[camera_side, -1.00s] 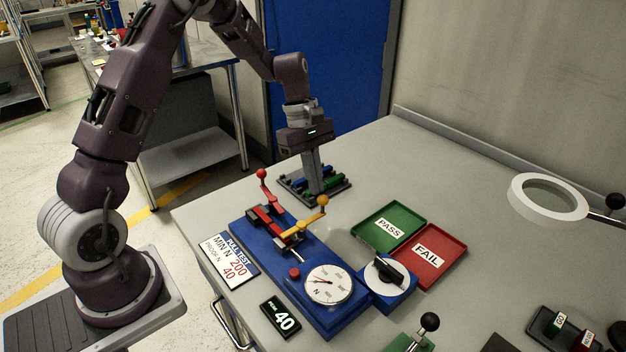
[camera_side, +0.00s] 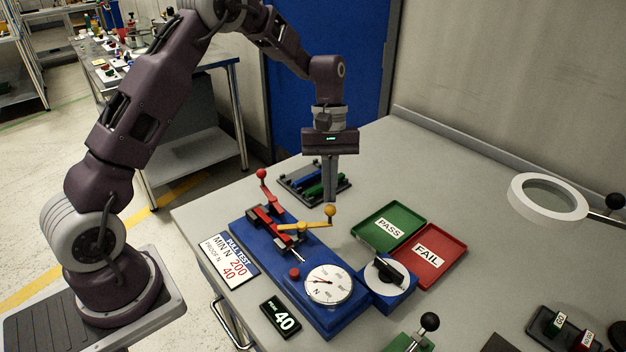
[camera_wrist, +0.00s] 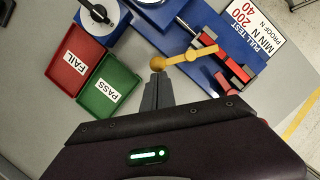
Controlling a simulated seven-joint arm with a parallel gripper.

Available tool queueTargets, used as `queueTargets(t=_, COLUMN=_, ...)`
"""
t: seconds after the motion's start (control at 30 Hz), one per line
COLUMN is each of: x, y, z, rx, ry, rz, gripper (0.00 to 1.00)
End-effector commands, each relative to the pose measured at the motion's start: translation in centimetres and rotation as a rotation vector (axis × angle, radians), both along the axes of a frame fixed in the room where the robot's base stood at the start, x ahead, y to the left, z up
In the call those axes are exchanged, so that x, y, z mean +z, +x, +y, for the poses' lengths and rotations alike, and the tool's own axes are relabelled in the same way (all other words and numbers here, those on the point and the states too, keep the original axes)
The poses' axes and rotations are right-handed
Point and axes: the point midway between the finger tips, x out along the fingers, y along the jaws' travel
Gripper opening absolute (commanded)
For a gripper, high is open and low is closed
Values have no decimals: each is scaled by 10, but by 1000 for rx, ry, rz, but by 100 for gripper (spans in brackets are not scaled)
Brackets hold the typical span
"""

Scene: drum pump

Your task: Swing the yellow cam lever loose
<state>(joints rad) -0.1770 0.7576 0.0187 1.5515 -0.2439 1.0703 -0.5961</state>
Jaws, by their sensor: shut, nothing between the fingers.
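The yellow cam lever (camera_side: 308,225) is on the blue pull-test fixture (camera_side: 262,245), with a round yellow knob at its free end pointing right. It also shows in the wrist view (camera_wrist: 190,56), with the knob just past my fingertips. My gripper (camera_side: 330,198) is shut and empty, pointing down, with its tips right at or just behind the knob. I cannot tell whether they touch it. In the wrist view my gripper (camera_wrist: 157,76) has its fingers together. A red lever with a red ball (camera_side: 262,174) stands up at the fixture's far end.
A green PASS tray (camera_side: 366,222) and a red FAIL tray (camera_side: 455,262) lie to the right. A round dial (camera_side: 329,284) and a black-handled knob (camera_side: 389,272) sit at the front. A dark rack (camera_side: 343,184) with blue and green parts stands behind.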

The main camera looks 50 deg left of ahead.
Motion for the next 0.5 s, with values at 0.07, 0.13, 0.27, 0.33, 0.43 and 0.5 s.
queueTargets(t=0.07, x=0, y=-1, z=-5, rx=-72, ry=0, rz=0, gripper=0)
queueTargets(t=0.13, x=0, y=-2, z=-10, rx=-139, ry=0, rz=0, gripper=0)
queueTargets(t=0.27, x=0, y=-5, z=-18, rx=-263, ry=0, rz=0, gripper=0)
queueTargets(t=0.33, x=0, y=-7, z=-22, rx=-326, ry=0, rz=1, gripper=0)
queueTargets(t=0.43, x=0, y=-10, z=-27, rx=-416, ry=0, rz=1, gripper=0)
queueTargets(t=0.5, x=0, y=-12, z=-30, rx=-474, ry=0, rz=0, gripper=0)
